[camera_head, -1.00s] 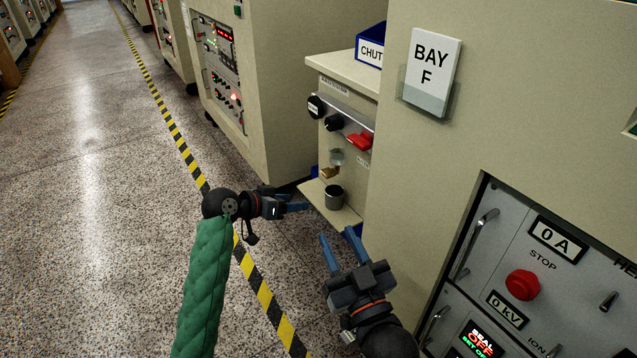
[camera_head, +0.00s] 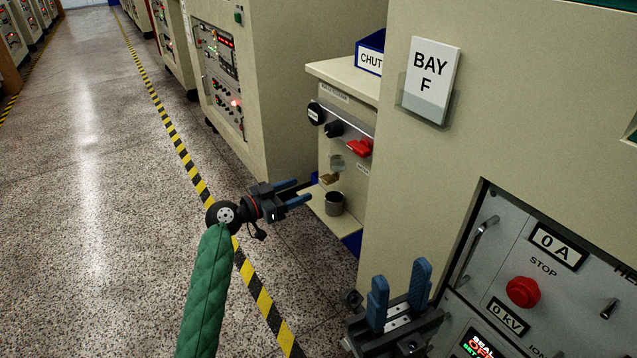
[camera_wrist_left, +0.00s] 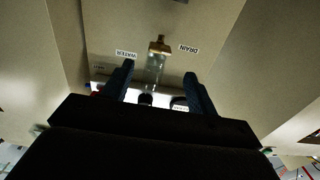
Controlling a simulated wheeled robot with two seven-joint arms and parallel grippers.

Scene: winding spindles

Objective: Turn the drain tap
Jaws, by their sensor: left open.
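The drain tap (camera_head: 329,179) is a small brass fitting low on the beige service panel, below a clear glass piece (camera_head: 336,162). In the left wrist view the brass tap (camera_wrist_left: 160,46) lies beyond the fingertips, near a DRAIN label (camera_wrist_left: 189,48) that appears upside down. My left gripper (camera_head: 298,193) is open and empty, just left of the panel and apart from the tap. Its two blue fingers frame the glass piece in the wrist view (camera_wrist_left: 159,72). My right gripper (camera_head: 400,276) is open and empty at the lower middle, fingers pointing up.
A grey metal cup (camera_head: 334,204) stands on the ledge below the tap. A red handle (camera_head: 360,147) and black knobs (camera_head: 334,129) sit above it. The BAY F cabinet (camera_head: 510,110) closes off the right side. The floor (camera_head: 110,200) at left is clear.

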